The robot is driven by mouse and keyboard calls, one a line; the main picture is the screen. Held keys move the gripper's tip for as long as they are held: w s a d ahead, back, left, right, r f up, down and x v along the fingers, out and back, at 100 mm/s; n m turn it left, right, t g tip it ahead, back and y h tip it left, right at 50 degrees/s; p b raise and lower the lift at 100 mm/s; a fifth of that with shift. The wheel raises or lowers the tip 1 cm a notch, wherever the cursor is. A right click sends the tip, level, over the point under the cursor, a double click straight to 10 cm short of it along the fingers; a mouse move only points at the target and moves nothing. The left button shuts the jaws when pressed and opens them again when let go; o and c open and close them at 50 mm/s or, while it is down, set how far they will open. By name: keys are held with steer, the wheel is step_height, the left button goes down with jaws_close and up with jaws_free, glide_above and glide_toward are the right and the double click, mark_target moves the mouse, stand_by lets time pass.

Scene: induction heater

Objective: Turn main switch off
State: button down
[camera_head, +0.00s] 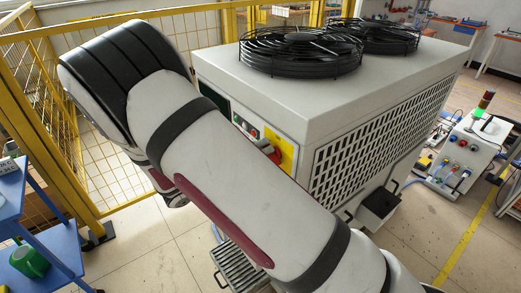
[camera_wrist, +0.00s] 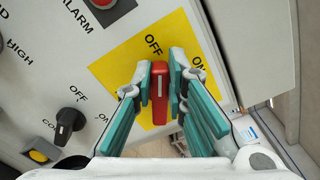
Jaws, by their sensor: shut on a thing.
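The main switch is a red handle (camera_wrist: 159,93) on a yellow plate (camera_wrist: 118,70) marked OFF and ON. In the wrist view the handle's white line points up, toward the OFF label; the ON label is to its upper right. My gripper (camera_wrist: 160,68) has its teal-padded fingers on both sides of the handle, shut on it. In the head view the red handle (camera_head: 273,152) and yellow plate (camera_head: 284,152) show on the front of the grey heater cabinet (camera_head: 330,95), partly covered by my arm. My gripper is hidden there.
Left of the switch are a black knob (camera_wrist: 69,127), a yellow button (camera_wrist: 40,156) and a red alarm lamp (camera_wrist: 103,3). A yellow fence (camera_head: 100,150) stands behind. A blue cart (camera_head: 50,235) with a green mug (camera_head: 29,261) is at the left.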

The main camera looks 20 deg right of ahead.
steer(key=shift+d, duration=0.15)
steer(key=c, duration=1.6)
jaws_free()
steer(key=shift+w, duration=0.1)
steer(key=v, duration=1.2)
